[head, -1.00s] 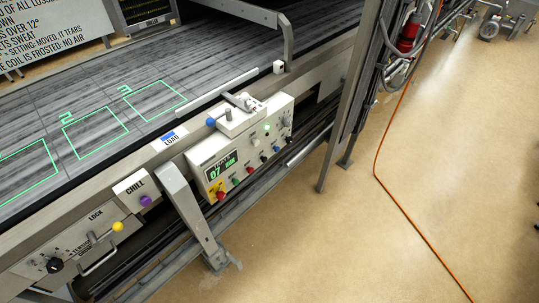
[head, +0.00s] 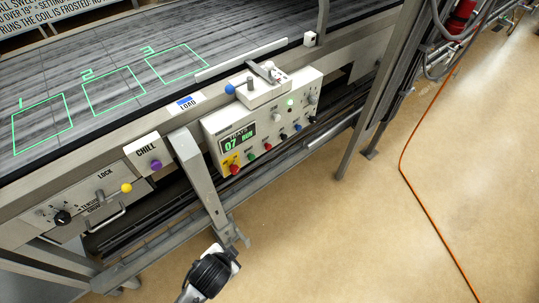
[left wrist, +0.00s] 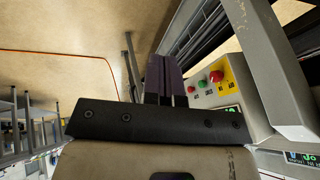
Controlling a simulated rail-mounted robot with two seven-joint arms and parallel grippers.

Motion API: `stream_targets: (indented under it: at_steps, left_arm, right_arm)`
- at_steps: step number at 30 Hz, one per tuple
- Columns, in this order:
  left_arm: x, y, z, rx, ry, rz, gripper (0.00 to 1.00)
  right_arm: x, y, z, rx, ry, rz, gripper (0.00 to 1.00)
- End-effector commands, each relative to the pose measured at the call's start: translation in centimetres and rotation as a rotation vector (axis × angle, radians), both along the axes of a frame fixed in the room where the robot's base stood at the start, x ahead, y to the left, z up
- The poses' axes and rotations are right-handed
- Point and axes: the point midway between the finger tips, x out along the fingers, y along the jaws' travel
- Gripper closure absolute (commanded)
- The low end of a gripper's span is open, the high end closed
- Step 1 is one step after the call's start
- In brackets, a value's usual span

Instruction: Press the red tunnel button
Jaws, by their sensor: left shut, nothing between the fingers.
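A large red button (head: 234,170) on a yellow patch sits at the lower left corner of the white control panel (head: 226,122). In the left wrist view the same red button (left wrist: 217,76) is right of the fingers, beside a green button (left wrist: 203,84) and a smaller red button (left wrist: 191,89). The button labels are too small to read. My left gripper (left wrist: 166,62) is shut and empty, its dark fingers apart from the buttons. In the head view only part of my left arm shows at the bottom, below the panel. My right gripper is not in view.
A slanted grey leg (head: 198,168) stands just left of the panel. A lever box with a blue knob (head: 230,89) sits on the panel's top. The CHILL box has a purple button (head: 156,165). An orange cable (head: 405,165) lies on the open floor at right.

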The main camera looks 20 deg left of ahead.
Motion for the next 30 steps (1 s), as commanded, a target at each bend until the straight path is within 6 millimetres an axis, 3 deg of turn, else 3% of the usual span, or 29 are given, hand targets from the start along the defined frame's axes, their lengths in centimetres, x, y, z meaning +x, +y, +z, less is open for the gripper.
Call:
stream_targets:
  at_steps: [1,6,12,15,21,30]
  left_arm:
    - [3.4,-0.3,-3.2,0.081,-0.048,-0.056,1.00]
    - [14.1,-1.4,-7.0,0.439,-0.203,-0.278,1.00]
    - [25.5,-3.2,-7.7,0.931,-0.345,-0.524,1.00]
    - [29.7,-4.0,-7.0,1.155,-0.384,-0.616,1.00]
    - [34.9,-5.0,-5.4,1.483,-0.406,-0.730,1.00]
    - [37.1,-5.6,-4.2,1.642,-0.406,-0.778,1.00]
  right_arm:
    - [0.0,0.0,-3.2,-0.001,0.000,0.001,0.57]
    - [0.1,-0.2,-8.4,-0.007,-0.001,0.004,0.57]
    - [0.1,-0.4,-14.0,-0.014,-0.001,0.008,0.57]
    - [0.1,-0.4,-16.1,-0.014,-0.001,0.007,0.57]
    - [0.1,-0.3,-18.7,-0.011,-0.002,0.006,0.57]
    - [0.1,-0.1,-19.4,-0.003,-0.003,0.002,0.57]
